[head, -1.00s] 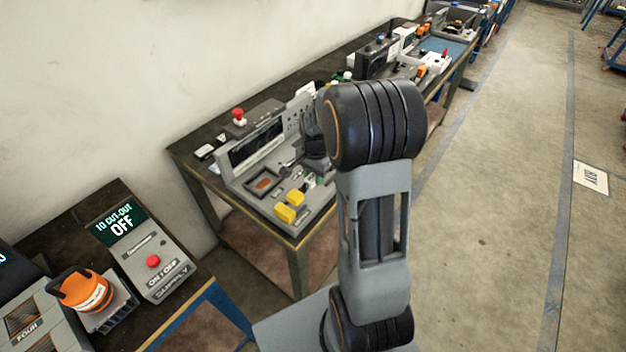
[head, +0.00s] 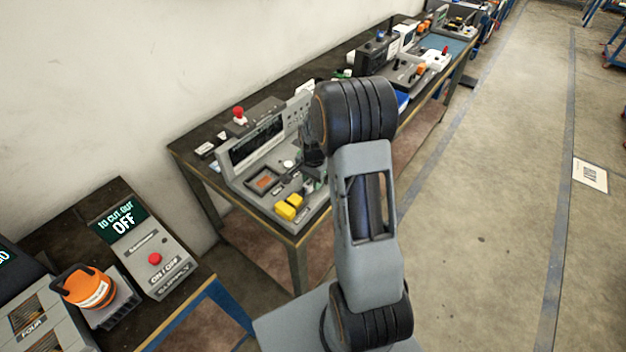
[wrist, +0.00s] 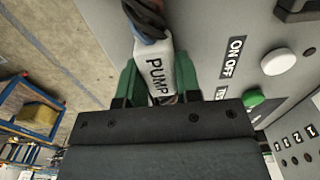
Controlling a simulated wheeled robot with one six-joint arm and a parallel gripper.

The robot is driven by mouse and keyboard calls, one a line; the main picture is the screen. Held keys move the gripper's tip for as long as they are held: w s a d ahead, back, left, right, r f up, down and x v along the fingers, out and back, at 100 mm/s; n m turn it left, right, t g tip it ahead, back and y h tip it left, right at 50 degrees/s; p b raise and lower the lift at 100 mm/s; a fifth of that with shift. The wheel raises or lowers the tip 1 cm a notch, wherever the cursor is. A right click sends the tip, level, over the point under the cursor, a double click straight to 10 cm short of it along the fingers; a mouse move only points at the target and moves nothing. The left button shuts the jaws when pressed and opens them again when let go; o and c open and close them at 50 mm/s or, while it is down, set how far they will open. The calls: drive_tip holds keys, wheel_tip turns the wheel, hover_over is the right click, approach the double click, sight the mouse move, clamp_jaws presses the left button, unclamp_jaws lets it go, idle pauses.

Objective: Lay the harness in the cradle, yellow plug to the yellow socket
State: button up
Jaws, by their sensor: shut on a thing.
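In the wrist view my gripper (wrist: 156,70) has its green fingers closed on a white piece marked PUMP (wrist: 154,72). Blue, dark and orange-brown strands (wrist: 146,18) run from its far end, so it looks like part of the harness. The rest of the harness, its yellow plug and its other end are out of sight. In the head view my arm hides most of the gripper, above the grey unit on the bench. Two yellow blocks (head: 289,207) sit at that unit's near front corner. I cannot tell whether either is the yellow socket, and I cannot make out the cradle.
The grey unit (head: 240,180) stands on the dark bench (head: 190,150) by the wall, with a red button (head: 239,115) behind. A supply box (head: 158,260) reading OFF and an orange item (head: 88,288) are at lower left. In the wrist view a panel carries white and green buttons (wrist: 278,62).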

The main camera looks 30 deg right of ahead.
drive_tip(key=shift+f, duration=0.2)
drive_tip(key=o, duration=1)
drive_tip(key=shift+r, duration=0.1)
wheel_tip(320, 180, up, 12)
drive_tip(key=s+a+r+n+t, duration=0.1)
drive_tip(key=s+a+r+n, duration=0.1)
drive_tip(key=s+a+n, duration=0.1)
drive_tip(key=s+a+r+n+t, duration=0.2)
drive_tip(key=s+a+r+n, duration=0.1)
drive_tip(key=s, duration=0.5)
drive_tip(key=s+a+r+n+t+b, duration=0.1)
drive_tip(key=s+a+r+n, duration=0.1)
drive_tip(key=s+a+n, duration=0.3)
drive_tip(key=shift+s+a+r+n, duration=0.1)
drive_tip(key=shift+s+r+n, duration=0.35)
drive_tip(key=shift+n, duration=0.55)
